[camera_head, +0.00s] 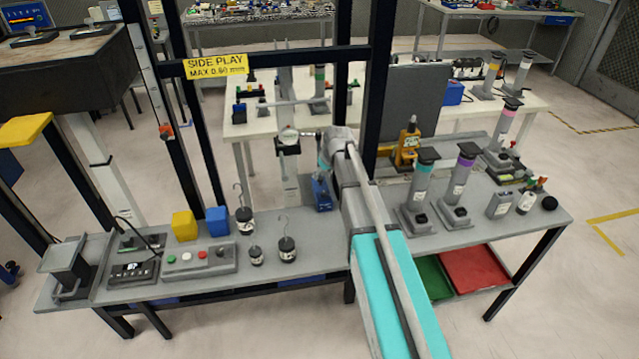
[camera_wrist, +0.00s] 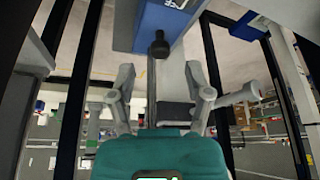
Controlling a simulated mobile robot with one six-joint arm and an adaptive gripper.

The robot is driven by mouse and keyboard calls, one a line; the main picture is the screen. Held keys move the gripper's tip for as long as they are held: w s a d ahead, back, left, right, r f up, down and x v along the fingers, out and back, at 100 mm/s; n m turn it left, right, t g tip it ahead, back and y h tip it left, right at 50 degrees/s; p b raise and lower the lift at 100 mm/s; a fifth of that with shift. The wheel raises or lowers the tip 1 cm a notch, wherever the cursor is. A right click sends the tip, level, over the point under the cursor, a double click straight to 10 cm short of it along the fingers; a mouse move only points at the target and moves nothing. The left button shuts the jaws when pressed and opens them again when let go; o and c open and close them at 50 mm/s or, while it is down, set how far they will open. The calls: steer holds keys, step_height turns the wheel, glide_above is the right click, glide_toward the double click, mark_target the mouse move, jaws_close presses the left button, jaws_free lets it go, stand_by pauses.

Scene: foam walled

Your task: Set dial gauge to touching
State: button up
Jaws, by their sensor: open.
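The dial gauge (camera_head: 289,135), with a round pale face, appears in the head view on a grey mount just left of my arm's end. Its tip and any contact are too small to tell. A blue block (camera_head: 321,193) sits below my arm's end. In the wrist view a blue body (camera_wrist: 150,25) carries a black knob (camera_wrist: 158,46), ahead of my gripper. My gripper (camera_wrist: 160,88) is open, its two grey fingers apart with nothing seen between them. The knob is beyond the fingertips, not touched. In the head view my arm largely hides the gripper.
On the grey bench (camera_head: 315,245) stand hook weights (camera_head: 287,249), a button box (camera_head: 200,259), a yellow cube (camera_head: 184,226) and a blue cube (camera_head: 217,221). Dark frame posts and a yellow sign (camera_head: 215,66) rise behind. Several cylinder stands (camera_head: 420,185) are right of my arm.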

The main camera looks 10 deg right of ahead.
mark_target(321, 179)
steer(key=shift+b+x, duration=1.15)
steer(key=shift+x, duration=0.4)
jaws_close()
